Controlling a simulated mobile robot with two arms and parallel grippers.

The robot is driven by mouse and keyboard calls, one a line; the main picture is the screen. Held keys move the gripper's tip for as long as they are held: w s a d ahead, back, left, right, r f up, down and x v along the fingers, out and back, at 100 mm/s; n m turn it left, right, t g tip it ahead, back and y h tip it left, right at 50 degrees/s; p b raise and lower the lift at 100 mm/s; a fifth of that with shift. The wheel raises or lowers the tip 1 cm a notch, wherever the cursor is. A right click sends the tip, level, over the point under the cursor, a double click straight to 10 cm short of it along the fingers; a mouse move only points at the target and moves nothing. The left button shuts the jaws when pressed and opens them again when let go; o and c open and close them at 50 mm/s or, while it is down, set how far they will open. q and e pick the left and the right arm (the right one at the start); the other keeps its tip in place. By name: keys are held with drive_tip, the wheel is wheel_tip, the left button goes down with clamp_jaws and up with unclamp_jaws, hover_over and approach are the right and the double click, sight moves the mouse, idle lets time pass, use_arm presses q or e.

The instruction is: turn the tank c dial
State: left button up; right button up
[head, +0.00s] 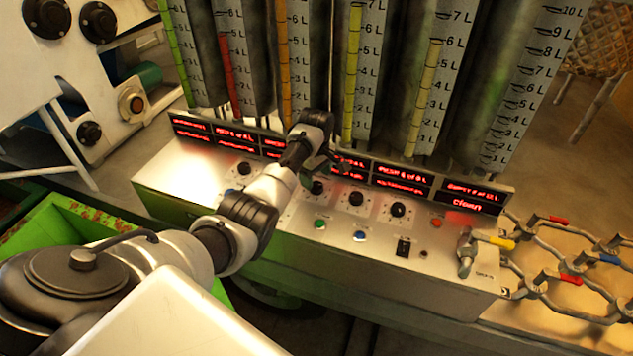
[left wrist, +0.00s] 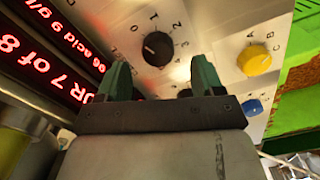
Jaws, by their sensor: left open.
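A row of black dials sits on the sloped control panel (head: 180,185), including a left dial (head: 244,168), a middle dial (head: 317,187) and a right dial (head: 397,209). Tank letters are not legible, so I cannot tell which is tank C's. My left gripper (head: 338,161) is over the panel near the red displays, its arm hiding part of the row. In the left wrist view my gripper (left wrist: 160,78) is open and empty. A black numbered dial (left wrist: 157,48) shows just beyond and between its green fingertips, apparently not gripped. My right gripper is not in view.
Tall scaled tanks (head: 355,70) stand behind the red displays (head: 400,180). A lever valve (head: 466,252) is at the panel's right end. In the wrist view, a yellow knob (left wrist: 256,59) and a blue knob (left wrist: 252,107) lie right of the dial. A green bin (head: 75,225) is at left.

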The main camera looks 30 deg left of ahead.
sight(316, 185)
use_arm(q)
drive_tip(key=f, duration=0.3)
drive_tip(key=shift+w+f, duration=0.2)
drive_tip(key=shift+f, duration=0.2)
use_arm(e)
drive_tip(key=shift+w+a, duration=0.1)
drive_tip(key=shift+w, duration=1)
use_arm(q)
drive_tip(key=shift+c, duration=0.8)
drive_tip(key=c, duration=0.8)
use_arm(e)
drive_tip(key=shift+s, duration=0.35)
